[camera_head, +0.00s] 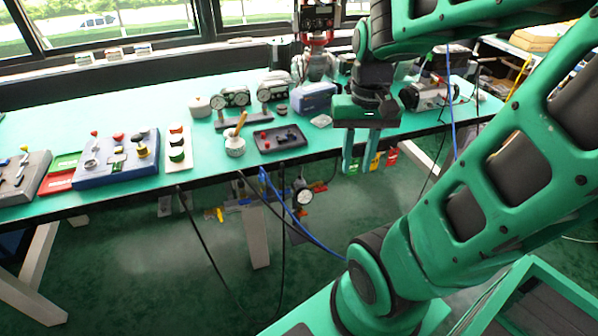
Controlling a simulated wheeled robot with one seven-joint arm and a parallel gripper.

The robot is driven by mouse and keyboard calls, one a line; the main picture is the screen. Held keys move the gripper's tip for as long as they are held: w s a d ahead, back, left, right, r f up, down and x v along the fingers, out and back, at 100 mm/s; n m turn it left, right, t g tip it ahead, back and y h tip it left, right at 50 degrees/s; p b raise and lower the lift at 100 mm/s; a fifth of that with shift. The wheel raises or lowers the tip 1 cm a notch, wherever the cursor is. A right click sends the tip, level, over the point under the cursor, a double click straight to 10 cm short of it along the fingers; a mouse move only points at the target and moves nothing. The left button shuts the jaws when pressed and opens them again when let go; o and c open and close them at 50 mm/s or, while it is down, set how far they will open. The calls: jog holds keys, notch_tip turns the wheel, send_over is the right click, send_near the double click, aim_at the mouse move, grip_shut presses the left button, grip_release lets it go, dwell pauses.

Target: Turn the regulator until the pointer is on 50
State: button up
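A round white-faced gauge (303,196) sits below the table's front edge, among blue hoses and small fittings. I cannot tell which of these carries the regulator, and the pointers and numbers are too small to read. A red and black device (318,20) stands at the back of the table. My gripper (361,168) points down at the table's front edge, right of the low gauge. Its two teal fingers are apart, with nothing seen held between them.
The green table (120,100) holds a blue control box (115,160), a dark tray (281,139), a white pot with a wooden handle (235,143) and a blue box (314,97). Cables hang in front.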

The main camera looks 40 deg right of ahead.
jog(key=w+d+f+m, duration=0.15)
jog(key=w+f, duration=0.25)
jog(key=w, duration=0.9)
send_over(301, 175)
jog(key=w+d, duration=0.1)
jog(key=w, duration=0.1)
notch_tip(301, 175, down, 7)
jog(key=shift+m, duration=0.45)
notch_tip(301, 175, down, 11)
jog(key=shift+s+r, duration=0.1)
grip_shut()
